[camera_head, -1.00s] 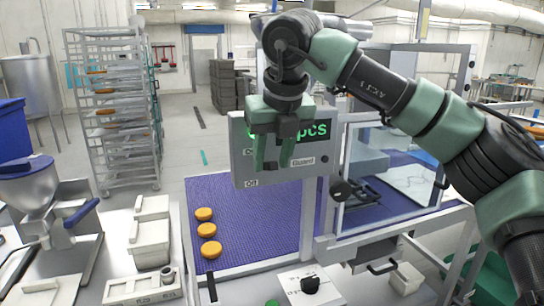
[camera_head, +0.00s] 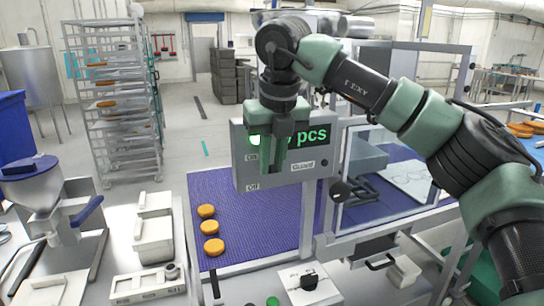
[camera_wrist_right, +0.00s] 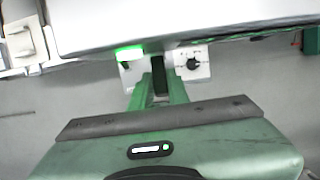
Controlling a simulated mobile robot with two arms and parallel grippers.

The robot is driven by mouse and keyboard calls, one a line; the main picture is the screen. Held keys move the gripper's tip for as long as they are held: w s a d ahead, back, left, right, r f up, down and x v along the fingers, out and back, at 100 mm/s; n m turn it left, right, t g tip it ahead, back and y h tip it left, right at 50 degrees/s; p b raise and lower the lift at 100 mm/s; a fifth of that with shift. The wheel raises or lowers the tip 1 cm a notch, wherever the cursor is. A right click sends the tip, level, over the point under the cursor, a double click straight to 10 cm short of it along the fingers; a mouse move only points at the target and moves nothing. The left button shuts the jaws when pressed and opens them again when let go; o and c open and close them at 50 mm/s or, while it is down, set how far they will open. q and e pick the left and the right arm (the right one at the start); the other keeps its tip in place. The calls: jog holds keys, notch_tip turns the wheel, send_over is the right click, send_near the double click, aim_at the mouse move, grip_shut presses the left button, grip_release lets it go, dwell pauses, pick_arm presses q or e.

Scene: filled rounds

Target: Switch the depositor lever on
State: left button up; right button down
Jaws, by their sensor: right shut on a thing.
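The grey control panel (camera_head: 238,172) stands behind the conveyor, with "On" and "Off" labels, a "Guard" label and green "pcs" text. A green light (camera_head: 255,140) glows near the "On" label. My right gripper (camera_head: 273,170) is in front of the panel, fingers pointing down and close together, right of the labels. It is shut on the lever, which its fingers mostly hide, so I cannot tell the lever's exact position. In the right wrist view, the fingers (camera_wrist_right: 160,85) close around something dark below the panel edge, near a green glow. My left gripper is not in view.
A blue conveyor belt (camera_head: 260,225) carries several orange rounds at its left. A hopper machine (camera_head: 40,190) and white containers (camera_head: 153,240) stand at left.

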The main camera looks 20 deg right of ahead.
jog(key=c, duration=1.4)
grip_release()
jog(key=shift+o, duration=0.2)
jog(key=b+v, duration=0.1)
jog(key=v, duration=0.7)
jog(key=shift+f, duration=0.15)
